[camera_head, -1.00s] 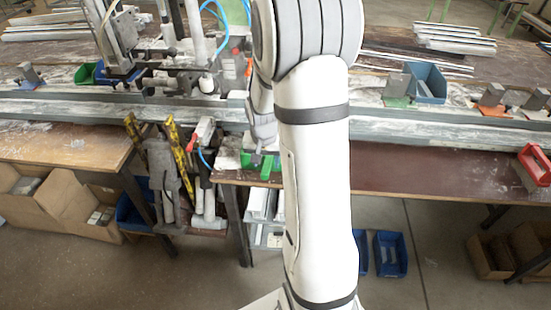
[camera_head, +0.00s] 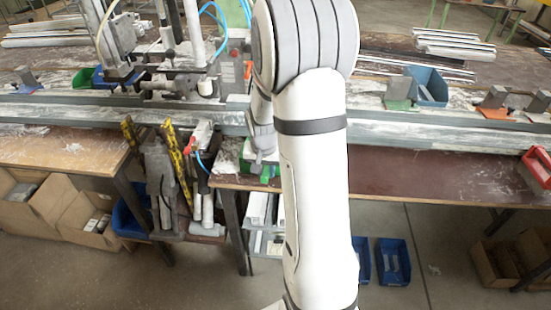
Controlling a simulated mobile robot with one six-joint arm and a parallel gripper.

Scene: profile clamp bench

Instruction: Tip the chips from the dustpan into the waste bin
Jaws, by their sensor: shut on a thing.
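My gripper (camera_head: 259,164) is at the left of my white arm, low over the edge of the dark bench top. It is shut on a small green thing (camera_head: 269,172), which looks like part of the dustpan. More green shows just to its left. My arm and wrist hide much of this spot, and no chips can be made out. I cannot tell which container is the waste bin. Two blue bins (camera_head: 392,262) stand on the floor right of my arm, the nearer one partly hidden by it.
A long metal rail (camera_head: 430,134) runs across the benches. A clamp machine (camera_head: 180,70) stands behind at left. Yellow-and-black bars (camera_head: 176,160) and grey parts stand between the benches. A red bin (camera_head: 537,166) is at the right edge. Cardboard boxes (camera_head: 85,215) stand lower left.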

